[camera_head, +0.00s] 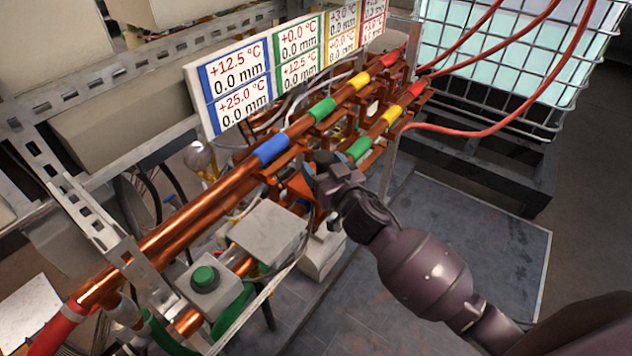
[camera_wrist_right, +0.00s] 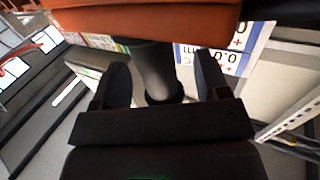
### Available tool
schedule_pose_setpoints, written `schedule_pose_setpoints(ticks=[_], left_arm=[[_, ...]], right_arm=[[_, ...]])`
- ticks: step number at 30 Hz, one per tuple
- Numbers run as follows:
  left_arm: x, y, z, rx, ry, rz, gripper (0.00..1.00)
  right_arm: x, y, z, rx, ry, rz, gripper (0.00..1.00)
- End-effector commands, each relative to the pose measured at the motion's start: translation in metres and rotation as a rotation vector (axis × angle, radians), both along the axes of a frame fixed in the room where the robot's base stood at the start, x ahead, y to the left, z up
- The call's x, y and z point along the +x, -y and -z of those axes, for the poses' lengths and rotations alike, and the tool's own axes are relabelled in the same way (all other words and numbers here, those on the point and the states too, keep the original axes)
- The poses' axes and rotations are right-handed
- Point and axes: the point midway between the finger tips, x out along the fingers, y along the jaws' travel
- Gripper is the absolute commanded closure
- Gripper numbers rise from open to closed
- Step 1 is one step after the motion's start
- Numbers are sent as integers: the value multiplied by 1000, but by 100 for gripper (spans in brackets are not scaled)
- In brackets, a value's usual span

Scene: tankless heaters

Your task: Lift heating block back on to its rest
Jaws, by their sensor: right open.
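In the head view my right gripper (camera_head: 318,172) is at the copper-coloured rail assembly, beside an orange-copper block (camera_head: 299,187) that hangs tilted below the blue-banded pipe. I take this to be the heating block; my gripper partly hides it. In the right wrist view the two dark fingers of my right gripper (camera_wrist_right: 162,82) are apart, with a dark grey cylindrical stem (camera_wrist_right: 155,68) between them. A wide orange block (camera_wrist_right: 150,18) crosses the top of that view, at the stem's far end. I cannot tell whether a finger touches the stem. My left gripper is out of view.
Copper pipes (camera_head: 205,205) with colour bands run diagonally through the middle. A temperature panel (camera_head: 240,85) stands behind them. A grey box (camera_head: 268,232) and a green button (camera_head: 204,278) lie nearer. A caged tank (camera_head: 500,50) is at the back right. The grey floor mat (camera_head: 460,225) is clear.

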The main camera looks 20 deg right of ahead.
Motion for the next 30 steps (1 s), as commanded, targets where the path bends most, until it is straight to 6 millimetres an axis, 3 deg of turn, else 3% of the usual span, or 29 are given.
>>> schedule_pose_setpoints(ticks=[9, 23, 30], left_arm=[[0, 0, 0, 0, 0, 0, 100], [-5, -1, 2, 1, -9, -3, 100], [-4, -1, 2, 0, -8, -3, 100]], right_arm=[[5, -1, 0, 0, 0, 0, 31], [5, -1, -1, 0, 2, 0, 100], [5, -1, -1, 1, 3, -1, 100]])
